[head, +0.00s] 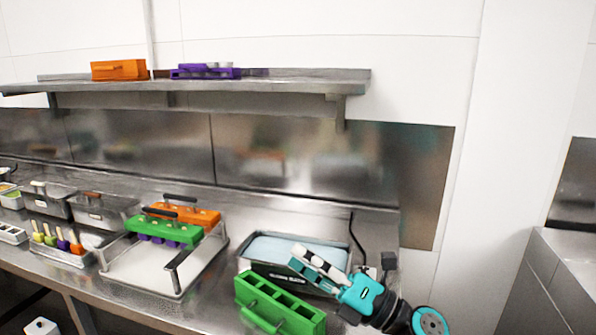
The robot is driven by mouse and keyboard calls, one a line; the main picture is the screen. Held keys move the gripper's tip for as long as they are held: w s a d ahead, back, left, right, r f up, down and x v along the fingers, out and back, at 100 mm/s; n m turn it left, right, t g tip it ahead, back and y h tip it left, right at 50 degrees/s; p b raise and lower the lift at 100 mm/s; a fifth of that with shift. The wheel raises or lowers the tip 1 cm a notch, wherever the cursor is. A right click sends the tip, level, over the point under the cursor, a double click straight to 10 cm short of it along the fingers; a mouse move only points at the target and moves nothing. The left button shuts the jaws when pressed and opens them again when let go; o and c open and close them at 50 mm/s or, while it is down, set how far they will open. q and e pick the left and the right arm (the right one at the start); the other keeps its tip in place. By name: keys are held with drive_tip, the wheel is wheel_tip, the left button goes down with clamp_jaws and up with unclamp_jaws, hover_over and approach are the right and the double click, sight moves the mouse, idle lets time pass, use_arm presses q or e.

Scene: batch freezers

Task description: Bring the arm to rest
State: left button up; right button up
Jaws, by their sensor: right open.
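My right gripper (297,258) is teal with light and dark fingers. It reaches in from the lower right over the front of a metal basin of pale blue liquid (272,246). Its fingers are apart with nothing between them. A green mold block with a handle and several slots (280,306) is at the counter's front edge, just below and left of the gripper. I cannot tell whether the two touch. My left gripper is out of view.
Left of the basin, a metal-framed tray (150,272) holds a green rack (163,231) and an orange rack (188,214). Several colored-handled items (62,244) and metal containers (104,211) stand farther left. A shelf (300,82) bears orange and purple blocks. Open space lies right of the counter.

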drive_tip(key=s+d+f+m+t+h, duration=0.1)
drive_tip(key=d+f+m+t+h, duration=0.2)
drive_tip(key=d+f+m+h, duration=0.85)
drive_tip(key=s+d+f+m+t+h, duration=0.1)
drive_tip(key=d+f+m+t+h, duration=0.4)
drive_tip(key=m, duration=1.2)
drive_tip(key=s+d+f+m+g+h, duration=0.2)
drive_tip(key=s+f+m+g, duration=0.2)
drive_tip(key=s+f+g, duration=0.65)
drive_tip(key=s+d+f+m+g+h, duration=0.1)
drive_tip(key=s+f+m+g, duration=0.3)
drive_tip(key=s+f, duration=0.75)
drive_tip(key=s+f+g, duration=0.1)
drive_tip(key=s+f, duration=0.2)
drive_tip(key=f, duration=0.9)
drive_tip(key=s+f, duration=0.3)
drive_tip(key=f, duration=0.9)
drive_tip(key=s+d+f+g, duration=0.1)
drive_tip(key=s+d+f, duration=0.1)
drive_tip(key=s+f, duration=1.3)
drive_tip(key=shift+s+d+n, duration=0.4)
drive_tip(key=shift+s+n, duration=0.05)
drive_tip(key=shift+s, duration=0.05)
drive_tip(key=shift+g, duration=0.25)
